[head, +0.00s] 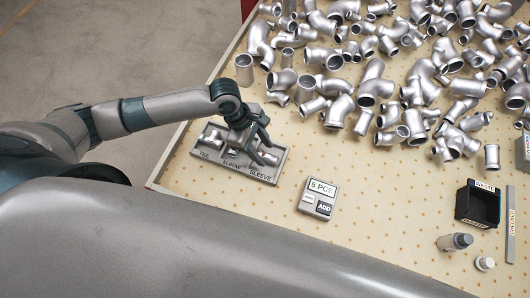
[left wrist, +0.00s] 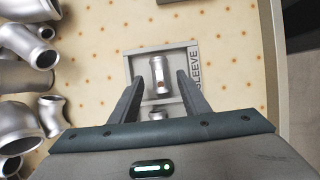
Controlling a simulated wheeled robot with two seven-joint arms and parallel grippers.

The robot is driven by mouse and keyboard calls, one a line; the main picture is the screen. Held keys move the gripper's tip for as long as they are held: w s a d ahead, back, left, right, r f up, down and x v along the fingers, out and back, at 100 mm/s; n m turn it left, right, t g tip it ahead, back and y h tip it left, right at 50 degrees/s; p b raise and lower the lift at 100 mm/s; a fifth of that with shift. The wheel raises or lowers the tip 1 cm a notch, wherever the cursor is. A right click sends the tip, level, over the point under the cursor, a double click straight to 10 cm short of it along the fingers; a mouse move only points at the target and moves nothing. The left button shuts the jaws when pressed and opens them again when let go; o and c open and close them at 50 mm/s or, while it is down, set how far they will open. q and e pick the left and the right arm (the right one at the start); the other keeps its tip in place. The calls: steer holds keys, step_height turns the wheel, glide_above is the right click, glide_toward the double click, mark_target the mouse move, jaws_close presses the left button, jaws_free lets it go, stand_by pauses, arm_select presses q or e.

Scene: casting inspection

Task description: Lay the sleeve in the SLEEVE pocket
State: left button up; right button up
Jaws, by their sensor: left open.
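The grey tray (head: 243,173) has three pockets labelled TEE, ELBOW and SLEEVE. In the left wrist view, a silver sleeve (left wrist: 159,72) lies in the SLEEVE pocket (left wrist: 134,62), with a small reddish-brown patch near its lower end. My left gripper (head: 268,147) is above the right part of the tray. In the left wrist view, the open fingers of my left gripper (left wrist: 160,84) stand on either side of the sleeve, apart from it. Another silver fitting (left wrist: 158,113) shows partly behind the gripper body, in the neighbouring pocket. My right gripper is not in view.
Many loose silver pipe fittings (head: 372,82) cover the back of the table. A counter box (head: 319,196) reading 5 PCS with an ADD button sits right of the tray. A black WASTE bin (head: 478,204) stands at the right. The table front between them is clear.

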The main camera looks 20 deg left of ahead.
arm_select(q)
steer(key=b+v, duration=0.1)
steer(key=v, duration=0.8)
steer(key=shift+r, duration=0.3)
steer(key=shift+f, duration=0.1)
